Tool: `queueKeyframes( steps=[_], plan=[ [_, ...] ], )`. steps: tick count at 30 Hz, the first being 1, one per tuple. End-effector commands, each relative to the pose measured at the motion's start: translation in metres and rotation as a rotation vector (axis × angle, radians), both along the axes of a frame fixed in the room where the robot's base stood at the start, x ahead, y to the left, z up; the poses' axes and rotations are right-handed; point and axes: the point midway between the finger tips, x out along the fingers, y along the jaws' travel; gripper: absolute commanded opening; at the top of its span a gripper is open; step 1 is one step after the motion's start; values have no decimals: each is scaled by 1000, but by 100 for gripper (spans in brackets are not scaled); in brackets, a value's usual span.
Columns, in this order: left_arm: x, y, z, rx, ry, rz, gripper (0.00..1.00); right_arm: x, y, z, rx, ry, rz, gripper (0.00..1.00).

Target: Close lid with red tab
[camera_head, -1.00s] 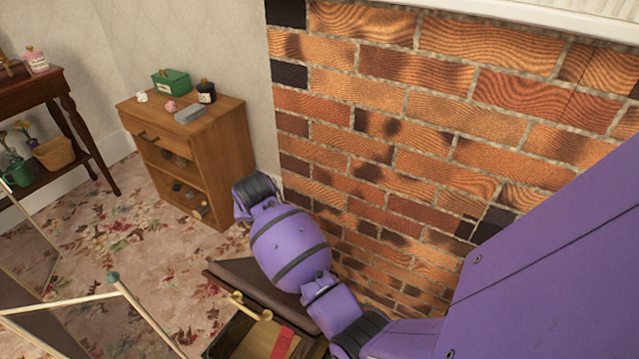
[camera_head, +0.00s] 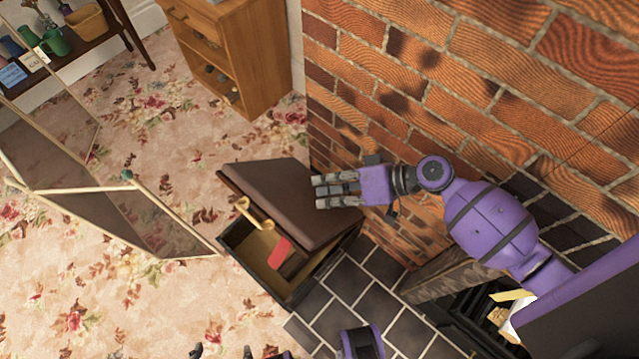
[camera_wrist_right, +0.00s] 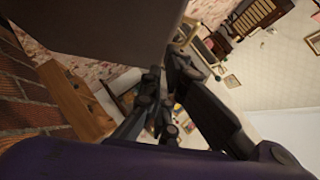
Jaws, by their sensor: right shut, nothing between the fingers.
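A dark box (camera_head: 290,290) stands on the floor with its brown padded lid (camera_head: 275,190) partly raised, leaving a gap into the tan interior. A red tab (camera_head: 281,252) shows in this gap; I cannot tell where it is fixed. A gold handle (camera_head: 252,212) is at the lid's near-left edge. My right gripper (camera_head: 318,190) is shut and empty, over the lid's right part; I cannot tell whether it touches. In the right wrist view, my fingers (camera_wrist_right: 163,72) are close together beside a large dark panel, probably the lid. Black tips of my left gripper (camera_head: 222,352) show at the bottom edge, mostly cut off.
A brick wall (camera_head: 460,80) rises close on the right, with a fireplace opening (camera_head: 485,310) and dark tiles (camera_head: 350,285) at its foot. A folding mirror-like screen (camera_head: 130,215) stands left of the box. A wooden cabinet (camera_head: 260,60) is behind. Patterned carpet lies between.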

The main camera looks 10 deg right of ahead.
Motion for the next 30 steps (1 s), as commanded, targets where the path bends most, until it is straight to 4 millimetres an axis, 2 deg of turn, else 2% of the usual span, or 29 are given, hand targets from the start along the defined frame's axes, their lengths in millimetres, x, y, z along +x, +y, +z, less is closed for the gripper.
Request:
queueKeyframes(
  steps=[9, 15, 30],
  plan=[
    [-3, 2, 1, 4, 4, 0, 68, 18, 49, -27, 1, 1, 0, 0],
    [-2, 2, 2, 4, 2, 0, 68, 26, 68, -39, -1, 1, -1, 0],
    [-1, 2, 3, 4, 0, 0, 68, 26, 74, -44, -6, 0, 0, 0]
  ],
)
